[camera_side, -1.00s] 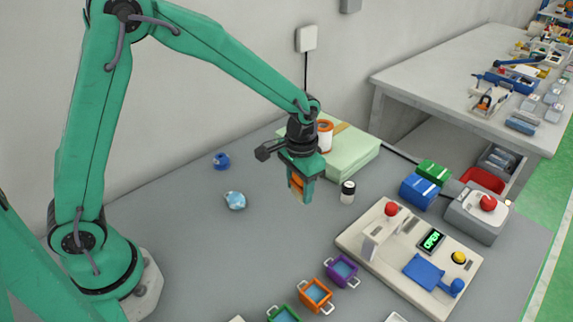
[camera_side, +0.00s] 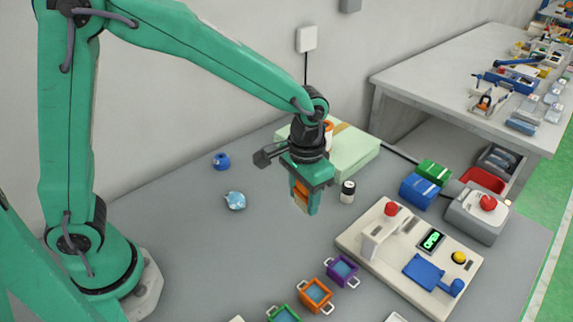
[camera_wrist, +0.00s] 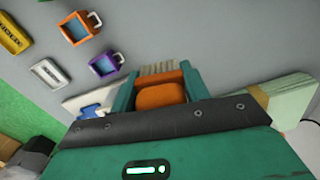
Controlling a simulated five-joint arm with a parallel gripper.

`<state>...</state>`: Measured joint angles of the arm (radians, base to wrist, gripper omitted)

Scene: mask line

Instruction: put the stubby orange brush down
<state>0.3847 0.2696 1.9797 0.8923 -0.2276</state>
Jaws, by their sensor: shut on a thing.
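The stubby orange brush (camera_side: 300,193) is between the fingers of my gripper (camera_side: 306,200), which is shut on it. In the side view the gripper points down and holds the brush above the grey table. In the wrist view the orange brush body (camera_wrist: 161,92) sits between the two green fingers, with pale bristles (camera_wrist: 158,68) showing beyond it. How far the bristles are from the table is hard to tell.
A white-and-black jar (camera_side: 348,192) stands just right of my gripper. A white machine (camera_side: 385,275) is further right. Orange (camera_side: 315,294), purple (camera_side: 341,269) and green (camera_side: 284,314) cups stand in front. A blue-white bundle (camera_side: 235,200) and blue roll (camera_side: 221,161) lie left. The table between is clear.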

